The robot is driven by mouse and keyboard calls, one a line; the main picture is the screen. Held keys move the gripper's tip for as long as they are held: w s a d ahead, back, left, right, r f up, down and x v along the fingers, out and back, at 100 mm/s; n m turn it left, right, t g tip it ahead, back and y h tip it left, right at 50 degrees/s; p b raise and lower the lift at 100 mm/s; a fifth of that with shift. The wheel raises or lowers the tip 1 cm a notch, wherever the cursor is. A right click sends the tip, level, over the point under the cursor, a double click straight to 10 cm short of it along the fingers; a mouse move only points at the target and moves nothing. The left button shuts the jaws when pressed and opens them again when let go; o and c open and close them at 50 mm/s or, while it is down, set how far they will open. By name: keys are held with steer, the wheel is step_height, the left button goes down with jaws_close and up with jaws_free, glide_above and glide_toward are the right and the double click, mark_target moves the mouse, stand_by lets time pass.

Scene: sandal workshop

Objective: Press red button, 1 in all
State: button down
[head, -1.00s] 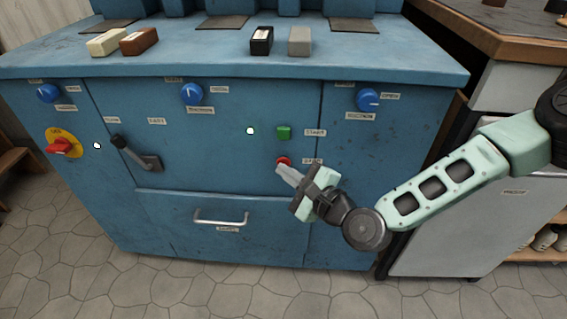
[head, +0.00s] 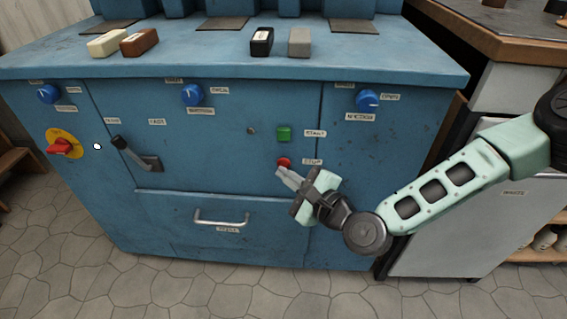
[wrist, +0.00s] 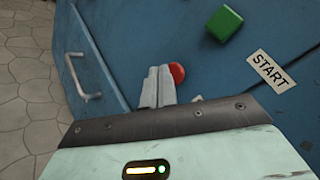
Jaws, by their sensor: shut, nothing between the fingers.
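The red button (head: 284,162) is a small round knob on the blue cabinet front, beside a label that reads STOP. It also shows in the wrist view (wrist: 177,73), just past the right side of my fingertips and partly covered by them. My gripper (head: 280,171) is shut and empty. Its tips are at the lower edge of the red button in the head view; I cannot tell whether they touch it. The green button (head: 284,133) sits directly above, beside the START label.
The blue cabinet (head: 230,160) carries blue knobs (head: 191,95), a red switch on a yellow plate (head: 60,147), a black lever (head: 138,155) and a drawer handle (head: 221,217). A small lamp (head: 250,130) left of the green button is dark. Several blocks (head: 261,41) lie on top.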

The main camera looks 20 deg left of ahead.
steer(key=shift+s+d, duration=0.1)
steer(key=shift+s, duration=0.2)
steer(key=shift+s+d+p, duration=0.15)
steer(key=shift+s+d, duration=0.05)
steer(key=shift+s, duration=0.6)
steer(key=shift+s+d+p, duration=0.1)
steer(key=shift+s+d, duration=0.05)
steer(key=shift+s, duration=0.65)
steer(key=shift+s+d+p, duration=0.15)
steer(key=shift+s+d, duration=0.05)
steer(key=shift+s, duration=0.6)
